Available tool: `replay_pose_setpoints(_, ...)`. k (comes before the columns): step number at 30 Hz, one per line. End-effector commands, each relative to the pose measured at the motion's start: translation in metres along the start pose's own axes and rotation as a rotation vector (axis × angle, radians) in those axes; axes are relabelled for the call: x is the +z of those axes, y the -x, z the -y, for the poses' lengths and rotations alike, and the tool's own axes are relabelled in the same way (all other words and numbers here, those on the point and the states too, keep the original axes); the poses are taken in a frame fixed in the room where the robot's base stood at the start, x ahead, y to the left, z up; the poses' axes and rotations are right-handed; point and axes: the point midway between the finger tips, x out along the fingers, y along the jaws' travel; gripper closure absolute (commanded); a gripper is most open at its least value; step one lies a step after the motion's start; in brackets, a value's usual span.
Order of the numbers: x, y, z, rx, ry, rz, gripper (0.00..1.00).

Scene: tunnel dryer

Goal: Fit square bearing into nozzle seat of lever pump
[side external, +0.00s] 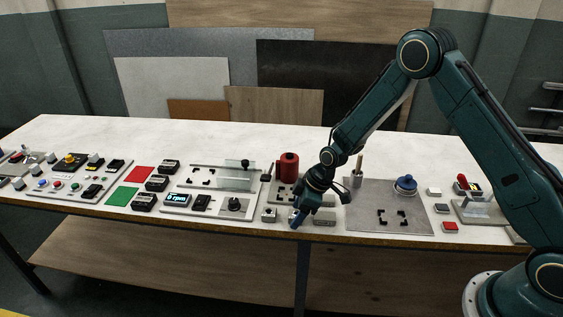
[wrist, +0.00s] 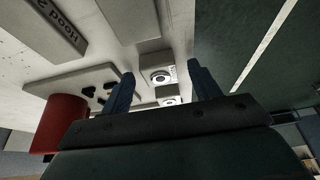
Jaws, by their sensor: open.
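My gripper (side external: 300,217) is open and points down near the bench's front edge. In the wrist view its two blue fingers (wrist: 164,84) are apart, with nothing clamped between them. Between the fingertips in that view lie small grey square blocks with round centres, one farther (wrist: 158,75) and one nearer; they look like square bearings. In the side view a small grey block (side external: 268,215) stands just left of my gripper. A red cylinder (side external: 288,166) stands on a grey plate behind it, also at left in the wrist view (wrist: 62,118). I cannot tell which fixture is the lever pump.
A grey plate (side external: 365,215) to the right carries a blue knob-like part (side external: 405,185) and black corner marks. A flat grey block (side external: 325,219) lies right of my gripper. Switches, displays and coloured squares fill the left. The bench's front edge is close.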

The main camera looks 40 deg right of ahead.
Motion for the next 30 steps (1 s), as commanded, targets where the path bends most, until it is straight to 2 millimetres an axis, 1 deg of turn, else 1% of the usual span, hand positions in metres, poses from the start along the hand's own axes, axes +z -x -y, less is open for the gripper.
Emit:
replay_pose_setpoints(14, 0.0002, -0.0006, 0.0, 0.0, 0.0, 0.0, 0.38)
replay_pose_setpoints(15, 0.0002, -0.0006, 0.0, 0.0, 0.0, 0.0, 0.4)
replay_pose_setpoints(23, 0.0002, -0.0006, 0.0, 0.0, -0.001, 0.0, 0.91)
replay_pose_setpoints(24, -0.0003, -0.0003, -0.0003, 0.001, 0.0, -0.001, 0.93)
replay_pose_setpoints(30, -0.0004, -0.0001, -0.0003, 0.001, 0.0, -0.001, 0.94)
